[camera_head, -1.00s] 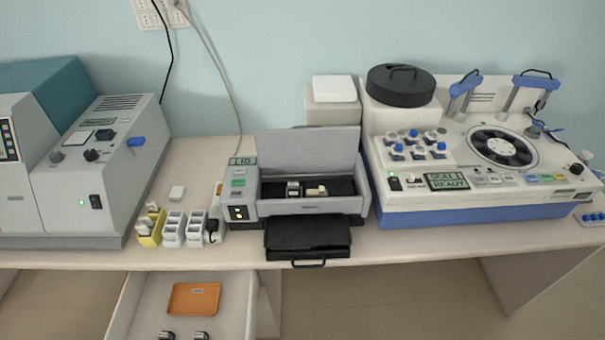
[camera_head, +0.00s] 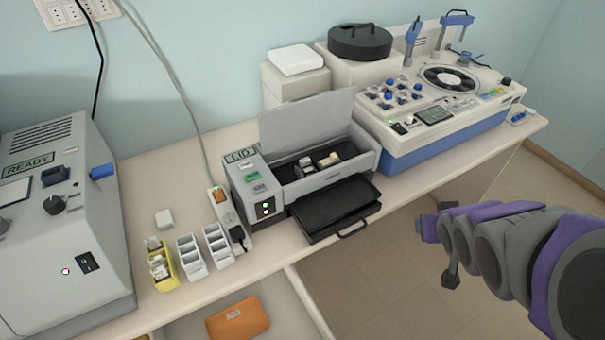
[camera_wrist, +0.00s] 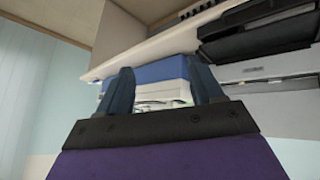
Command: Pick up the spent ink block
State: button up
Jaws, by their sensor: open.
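The printer (camera_head: 325,183) has its lid raised, and two small blocks sit in its dark open bay. One block (camera_head: 305,167) is dark and whitish, on the left; the other (camera_head: 330,160) is cream-coloured, on the right. I cannot tell which of them is the spent ink block. My gripper (camera_wrist: 161,70) is open and empty in the wrist view, its two dark fingers apart. In the head view my purple arm reaches in from the right, in front of the table and away from the printer. The wrist view does not show the blocks.
The printer's black tray (camera_head: 335,207) juts toward the table's front edge. Left of it stand a yellow rack (camera_head: 162,270), white racks (camera_head: 190,257) and a black-plugged power strip (camera_head: 238,235). A staining machine (camera_head: 440,135) stands right. An open drawer holds an orange tray (camera_head: 238,318).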

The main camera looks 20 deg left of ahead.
jog(key=w+a+f+n+t+y+b, duration=0.2)
jog(key=w+a+y, duration=0.1)
jog(key=w+a, duration=0.3)
jog(key=n+y+p, duration=0.4)
jog(key=y+p, duration=0.2)
jog(key=y, duration=0.1)
send_near(306, 160)
jog(key=shift+w+a+f+g, duration=0.15)
jog(key=shift+w+a+g, duration=0.15)
jog(key=shift+w+a, duration=0.25)
jog(key=shift+w+a+f, duration=0.15)
jog(key=shift+w, duration=0.2)
jog(key=b+x, duration=0.1)
jog(key=x, duration=0.3)
jog(key=shift+s+a+f, duration=0.1)
jog(key=shift+a+f, duration=0.05)
jog(key=shift+a, duration=0.2)
jog(key=shift+w+a+f, duration=0.15)
jog(key=shift+w+a, duration=0.25)
jog(key=shift+a, duration=0.05)
jog(key=shift+d, duration=0.15)
